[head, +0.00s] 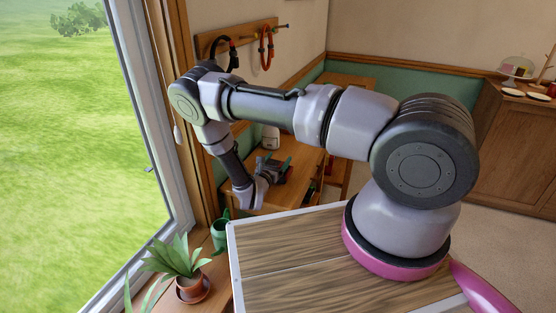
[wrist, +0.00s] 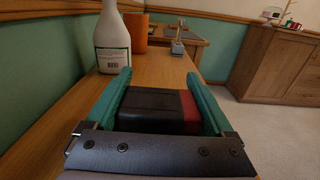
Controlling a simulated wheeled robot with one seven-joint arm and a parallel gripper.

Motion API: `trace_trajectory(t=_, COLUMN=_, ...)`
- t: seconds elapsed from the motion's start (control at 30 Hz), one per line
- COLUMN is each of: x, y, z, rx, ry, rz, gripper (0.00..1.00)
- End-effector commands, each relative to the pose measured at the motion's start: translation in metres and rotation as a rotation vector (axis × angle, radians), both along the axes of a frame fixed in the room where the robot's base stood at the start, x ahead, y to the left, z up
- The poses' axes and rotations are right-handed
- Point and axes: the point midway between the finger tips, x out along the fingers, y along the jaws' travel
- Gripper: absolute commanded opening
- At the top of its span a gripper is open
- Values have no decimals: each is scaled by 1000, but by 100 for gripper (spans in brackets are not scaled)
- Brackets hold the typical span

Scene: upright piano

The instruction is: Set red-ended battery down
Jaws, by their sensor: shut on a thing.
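The red-ended battery (wrist: 150,108) is a black block with a red right end in the wrist view. My gripper (wrist: 158,77) has its two green fingers closed on the battery's sides, one at the black end and one at the red end. In the head view my gripper (head: 275,168) hangs over the wooden bench (head: 240,182) below the window wall. The battery is hard to make out there. I cannot tell whether its underside touches the bench top.
A white bottle (wrist: 112,42) stands on the bench just beyond the battery, with an orange object (wrist: 136,27) behind it. A grey device (wrist: 177,46) is farther back. Bare wood lies left of my gripper. A green watering can (head: 220,235) and potted plant (head: 190,286) stand nearer.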

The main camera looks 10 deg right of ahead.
Motion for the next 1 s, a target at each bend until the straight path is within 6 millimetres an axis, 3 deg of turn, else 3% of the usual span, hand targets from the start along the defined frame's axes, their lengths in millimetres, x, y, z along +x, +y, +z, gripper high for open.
trace_trajectory(t=0.07, x=0, y=0, z=-1, rx=0, ry=0, rz=0, gripper=100)
trace_trajectory(t=0.37, x=0, y=0, z=3, rx=1, ry=-1, rz=-1, gripper=100)
trace_trajectory(t=1.0, x=-90, y=66, z=2, rx=-1, ry=-1, rz=2, gripper=100)
